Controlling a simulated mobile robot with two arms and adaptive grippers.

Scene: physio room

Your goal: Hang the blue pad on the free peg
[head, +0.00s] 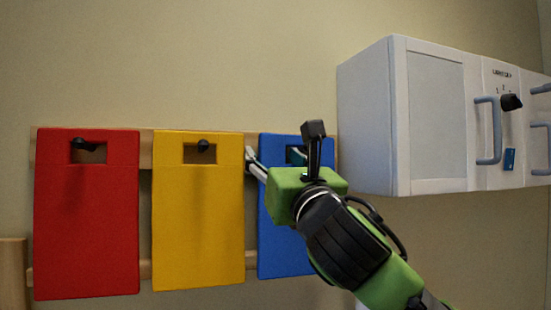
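The blue pad (283,240) is upright against the wooden wall rack, at the right end of a row of three pads. My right arm covers much of its right side and middle. Its top slot (292,155) shows partly, with something dark in it; I cannot tell whether this is a peg. My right gripper (254,162) is at the pad's upper left edge, with a pale finger showing there. The rest of the fingers is hidden, so I cannot tell whether it grips the pad. My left gripper is out of view.
A red pad (87,225) and a yellow pad (198,225) hang on dark pegs to the left. A white wall cabinet (435,120) with grey handles projects at the upper right, close to my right arm. The wall above the pads is bare.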

